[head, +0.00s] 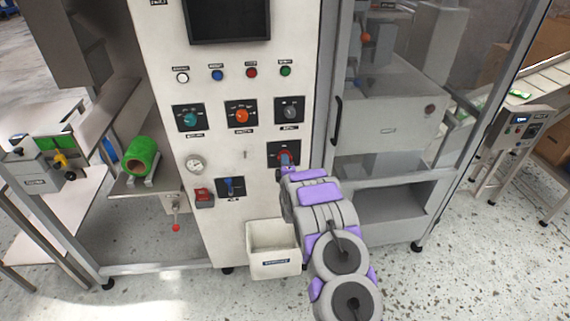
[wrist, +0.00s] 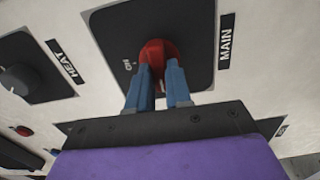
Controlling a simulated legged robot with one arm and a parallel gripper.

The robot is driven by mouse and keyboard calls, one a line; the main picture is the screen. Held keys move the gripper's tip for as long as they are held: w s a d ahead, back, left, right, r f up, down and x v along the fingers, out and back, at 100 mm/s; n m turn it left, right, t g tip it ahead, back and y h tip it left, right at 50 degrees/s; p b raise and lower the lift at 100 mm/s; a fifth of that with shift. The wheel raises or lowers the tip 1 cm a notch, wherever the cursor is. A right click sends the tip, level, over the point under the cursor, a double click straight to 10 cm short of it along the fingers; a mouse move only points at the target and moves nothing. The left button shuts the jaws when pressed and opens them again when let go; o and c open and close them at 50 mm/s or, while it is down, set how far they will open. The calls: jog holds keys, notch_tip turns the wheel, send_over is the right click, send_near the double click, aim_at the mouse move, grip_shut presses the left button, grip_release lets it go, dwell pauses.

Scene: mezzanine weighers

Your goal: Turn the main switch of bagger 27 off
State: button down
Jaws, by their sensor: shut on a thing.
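The main switch is a red rotary knob (wrist: 158,52) on a black square plate (wrist: 195,35), with the label MAIN beside it and the mark ON at its left in the wrist view. My gripper (wrist: 158,78) is shut on the red knob, one blue finger on each side. The fingers and the tilted view hide part of the knob, and I cannot tell its exact setting. In the head view my gripper (head: 286,159) reaches the plate at the lower right of the white cabinet front (head: 220,75); the knob is mostly covered there.
Above are teal (head: 190,118), orange (head: 241,115) and grey (head: 290,112) knobs. A white bin (head: 272,268) stands below. A door handle (head: 338,121) protrudes to the right.

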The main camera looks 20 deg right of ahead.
jog(key=shift+a+f+n, duration=0.15)
jog(key=shift+f+n, duration=0.1)
jog(key=shift+n, duration=0.05)
jog(key=c, duration=1)
grip_release()
jog(key=shift+c, duration=0.2)
jog(key=shift+r, duration=0.1)
jog(key=p+v, duration=0.2)
jog(key=v, duration=1.5)
jog(key=shift+s, duration=0.2)
